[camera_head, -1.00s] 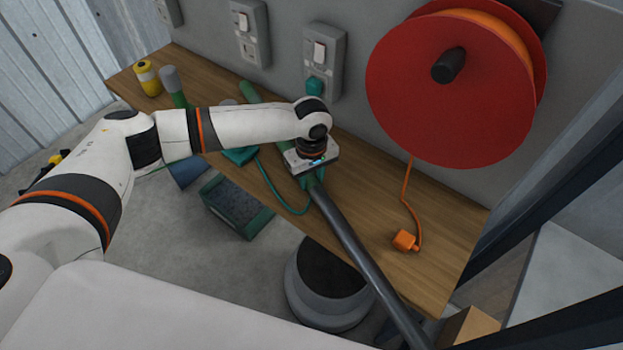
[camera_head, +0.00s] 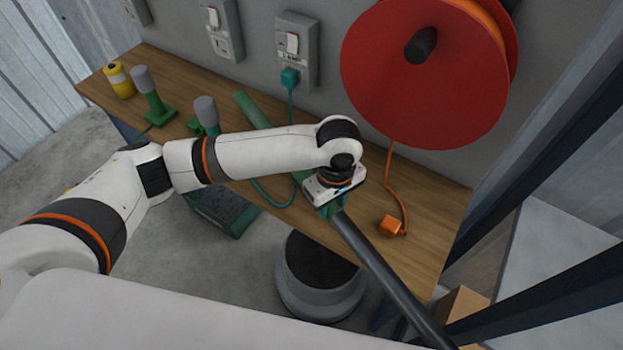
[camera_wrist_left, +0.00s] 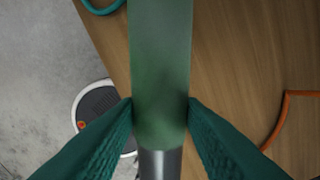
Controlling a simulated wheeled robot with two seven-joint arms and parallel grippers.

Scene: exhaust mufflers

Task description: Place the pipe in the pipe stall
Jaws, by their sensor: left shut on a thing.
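The pipe (camera_head: 375,264) is long, with a dark grey shaft and a green far section. It runs diagonally from over the wooden bench toward the lower right of the head view, past the bench's front edge. My left gripper (camera_head: 329,207) is shut on the green section, close to where the grey shaft begins. In the left wrist view the green section (camera_wrist_left: 160,75) lies between my two green fingers (camera_wrist_left: 160,112). My left arm covers part of the pipe in the head view. I cannot pick out a pipe stall. My right gripper is not in view.
The bench (camera_head: 432,215) carries green stands with grey tops (camera_head: 148,85), a yellow can (camera_head: 119,80) and an orange plug (camera_head: 392,226). A red reel (camera_head: 425,75) hangs above. A round grey bin (camera_head: 320,285) and a green crate (camera_head: 222,212) are below.

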